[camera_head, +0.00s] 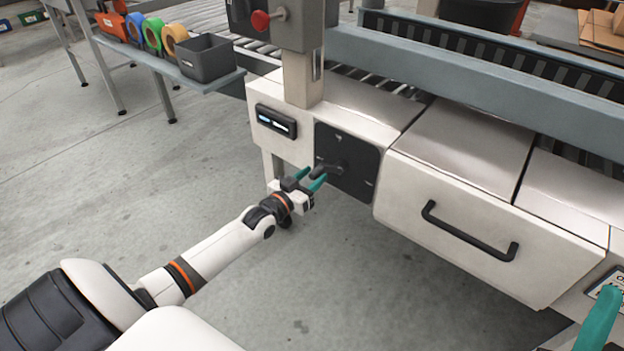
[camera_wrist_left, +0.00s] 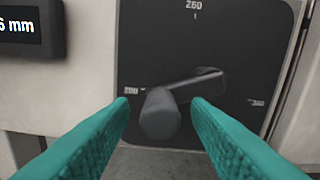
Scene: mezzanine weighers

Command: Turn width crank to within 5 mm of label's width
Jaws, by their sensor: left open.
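The width crank (camera_head: 333,169) is a dark arm with a round handle on a black dial plate (camera_head: 352,185) on the white machine front. In the left wrist view the crank handle (camera_wrist_left: 160,115) points left and toward the camera. My left gripper (camera_head: 308,179) is open, its teal fingertips (camera_wrist_left: 160,101) on either side of the handle; I cannot tell whether they touch it. The dial reads 260 at its top; its side numbers are blurred. A display (camera_head: 277,121) left of the dial ends in "6 mm" (camera_wrist_left: 20,27). One teal finger of my right gripper (camera_head: 600,320) shows at lower right.
A white drawer (camera_head: 490,225) with a black handle (camera_head: 468,231) is right of the dial. A partly hidden printed sign (camera_head: 608,284) is at far right. A red knob (camera_head: 262,20) sits on a grey box above. A shelf at upper left holds tape rolls (camera_head: 153,33) and a grey bin (camera_head: 206,59). Floor is clear.

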